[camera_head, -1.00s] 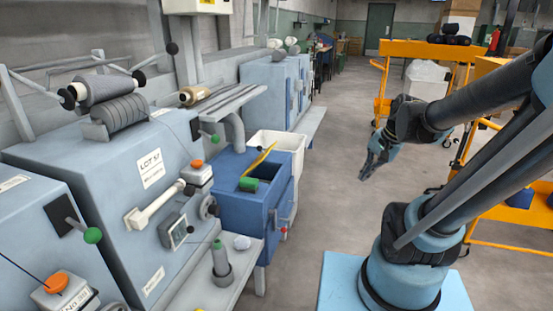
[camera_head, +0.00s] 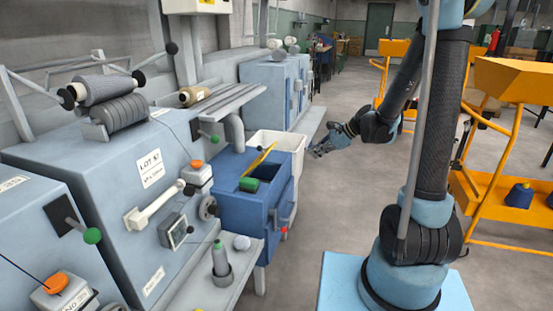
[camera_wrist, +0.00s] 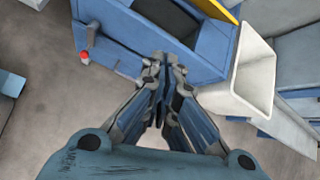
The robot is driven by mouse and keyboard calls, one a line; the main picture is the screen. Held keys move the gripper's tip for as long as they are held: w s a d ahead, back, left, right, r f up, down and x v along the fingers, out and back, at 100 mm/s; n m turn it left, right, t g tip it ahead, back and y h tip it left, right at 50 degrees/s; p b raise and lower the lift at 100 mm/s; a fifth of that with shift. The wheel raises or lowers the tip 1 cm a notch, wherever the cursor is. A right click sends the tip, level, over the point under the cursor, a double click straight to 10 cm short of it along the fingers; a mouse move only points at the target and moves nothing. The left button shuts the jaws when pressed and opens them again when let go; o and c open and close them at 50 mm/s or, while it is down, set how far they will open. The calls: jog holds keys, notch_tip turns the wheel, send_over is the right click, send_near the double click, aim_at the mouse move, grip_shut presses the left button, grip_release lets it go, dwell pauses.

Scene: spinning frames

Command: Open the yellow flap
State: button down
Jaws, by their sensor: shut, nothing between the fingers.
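The yellow flap (camera_head: 260,159) stands tilted along the left side of the dark opening of the blue box (camera_head: 242,205). My gripper (camera_head: 318,150) is shut and empty, in the air to the right of the box and apart from the flap. In the wrist view my gripper (camera_wrist: 162,62) points toward the blue box (camera_wrist: 115,45). The yellow flap (camera_wrist: 224,10) shows there only as a strip at the top edge.
A white bin (camera_head: 279,144) stands just behind the blue box; it also shows in the wrist view (camera_wrist: 250,75). A large pale-blue machine (camera_head: 115,190) with levers stands at the left. Yellow carts (camera_head: 495,180) are at the right. The floor between is clear.

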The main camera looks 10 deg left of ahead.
jog(key=w+a+f+m, duration=0.1)
jog(key=a+f, duration=0.1)
jog(key=a, duration=0.3)
jog(key=w+a+f+m+y, duration=0.1)
jog(key=w+a+f, duration=0.1)
jog(key=a, duration=0.4)
jog(key=w+a+f+m+y, duration=0.1)
jog(key=a+f, duration=0.3)
jog(key=a, duration=0.1)
jog(key=shift+w+a+m+g, duration=0.25)
jog(key=shift+m+g, duration=0.15)
jog(key=shift+w+a+r, duration=0.1)
jog(key=shift+a+r, duration=0.5)
jog(key=shift+a, duration=0.05)
jog(key=shift+r, duration=0.15)
